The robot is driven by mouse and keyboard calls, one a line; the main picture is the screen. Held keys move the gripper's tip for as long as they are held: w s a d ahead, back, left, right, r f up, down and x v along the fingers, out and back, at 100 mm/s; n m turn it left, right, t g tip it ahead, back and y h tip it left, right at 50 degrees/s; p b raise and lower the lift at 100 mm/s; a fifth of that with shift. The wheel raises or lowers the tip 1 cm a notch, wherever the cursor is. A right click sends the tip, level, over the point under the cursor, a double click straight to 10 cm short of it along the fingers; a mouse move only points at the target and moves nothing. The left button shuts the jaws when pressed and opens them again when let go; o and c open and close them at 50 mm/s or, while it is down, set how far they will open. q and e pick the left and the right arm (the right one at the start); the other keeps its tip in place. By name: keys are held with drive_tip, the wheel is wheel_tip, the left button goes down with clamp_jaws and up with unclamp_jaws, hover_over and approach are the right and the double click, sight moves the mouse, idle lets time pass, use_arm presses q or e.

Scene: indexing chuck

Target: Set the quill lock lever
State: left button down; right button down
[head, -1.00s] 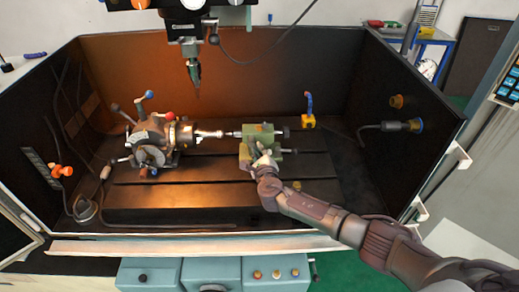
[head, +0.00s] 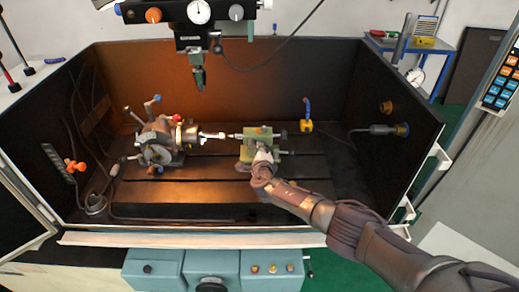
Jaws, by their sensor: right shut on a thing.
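The green tailstock (head: 259,134) stands on the slotted machine table, right of the indexing chuck (head: 160,143). A bright workpiece (head: 212,135) lies between them, in line with the tailstock's centre. My right gripper (head: 262,155) is at the front of the tailstock, shut on a small part there. I take this part to be the quill lock lever; the fingers hide it, and its angle cannot be told. My left gripper is not in view.
A drill-like spindle (head: 199,78) hangs above the table. A blue-tipped hose on a yellow base (head: 307,126) stands right of the tailstock. Dark enclosure walls surround the table, with a pale front rim (head: 190,239). The table's front slots are mostly clear.

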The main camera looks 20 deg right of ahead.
drive_tip(key=c, duration=1.2)
unclamp_jaws()
drive_tip(key=shift+c, duration=0.2)
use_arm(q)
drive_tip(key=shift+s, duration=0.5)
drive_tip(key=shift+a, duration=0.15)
use_arm(e)
drive_tip(key=v, duration=1.2)
drive_tip(key=shift+s, duration=0.1)
